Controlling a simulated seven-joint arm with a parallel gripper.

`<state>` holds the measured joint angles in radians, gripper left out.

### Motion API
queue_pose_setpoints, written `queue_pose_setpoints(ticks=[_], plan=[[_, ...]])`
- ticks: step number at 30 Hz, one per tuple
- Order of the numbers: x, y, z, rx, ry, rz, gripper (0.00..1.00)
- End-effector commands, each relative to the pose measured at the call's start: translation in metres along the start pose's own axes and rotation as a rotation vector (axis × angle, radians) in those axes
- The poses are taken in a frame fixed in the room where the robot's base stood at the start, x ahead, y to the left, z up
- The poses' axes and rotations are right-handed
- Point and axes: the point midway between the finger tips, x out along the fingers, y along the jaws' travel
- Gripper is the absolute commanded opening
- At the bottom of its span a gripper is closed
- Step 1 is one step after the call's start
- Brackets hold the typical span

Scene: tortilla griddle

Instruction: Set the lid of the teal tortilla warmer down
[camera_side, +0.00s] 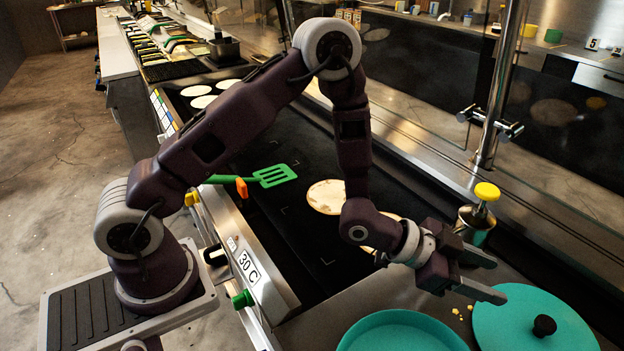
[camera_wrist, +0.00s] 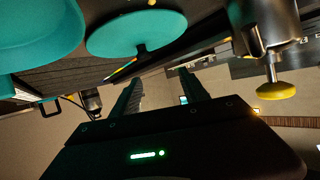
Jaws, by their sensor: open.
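The teal lid (camera_side: 500,325) lies flat, knob up, on the steel counter at the lower right, partly cut off by the picture's edge. Its black knob (camera_side: 544,326) stands free. The lid also shows in the wrist view (camera_wrist: 135,32), which looks upside down. The open teal warmer (camera_side: 402,325) is to the left of the lid, cut off at the bottom; part of it shows in the wrist view (camera_wrist: 35,35). My gripper (camera_side: 499,279) is open and empty, with its fingers above and behind the lid, apart from the knob. Its fingers also show in the wrist view (camera_wrist: 158,78).
A metal container with a yellow knob (camera_side: 487,191) stands close behind my gripper, by the glass guard. Small yellow crumbs (camera_side: 462,311) lie between warmer and lid. Tortillas (camera_side: 325,196) lie on the black griddle, with a green spatula (camera_side: 272,176) at its left edge.

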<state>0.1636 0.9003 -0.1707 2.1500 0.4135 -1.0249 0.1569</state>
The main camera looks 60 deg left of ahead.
Motion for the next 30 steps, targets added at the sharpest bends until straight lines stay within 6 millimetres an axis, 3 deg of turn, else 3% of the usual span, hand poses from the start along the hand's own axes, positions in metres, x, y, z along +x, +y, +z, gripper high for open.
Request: queue_pose_setpoints(ticks=[1, 5, 8, 10, 12, 15, 18, 21, 30], plan=[[-0.017, -0.019, -0.021, 0.023, -0.043, -0.05, 0.53], [-0.091, -0.066, -0.054, 0.013, -0.231, -0.215, 0.53], [-0.173, -0.083, -0.069, -0.062, -0.365, -0.35, 0.53], [-0.236, -0.08, -0.069, -0.151, -0.45, -0.432, 0.53], [-0.296, -0.064, -0.063, -0.256, -0.518, -0.492, 0.53], [-0.36, -0.028, -0.045, -0.398, -0.591, -0.529, 0.53], [-0.398, 0.005, -0.029, -0.499, -0.635, -0.53, 0.53], [-0.414, 0.024, -0.019, -0.548, -0.659, -0.523, 0.53], [-0.418, 0.029, -0.016, -0.559, -0.669, -0.519, 0.53]])
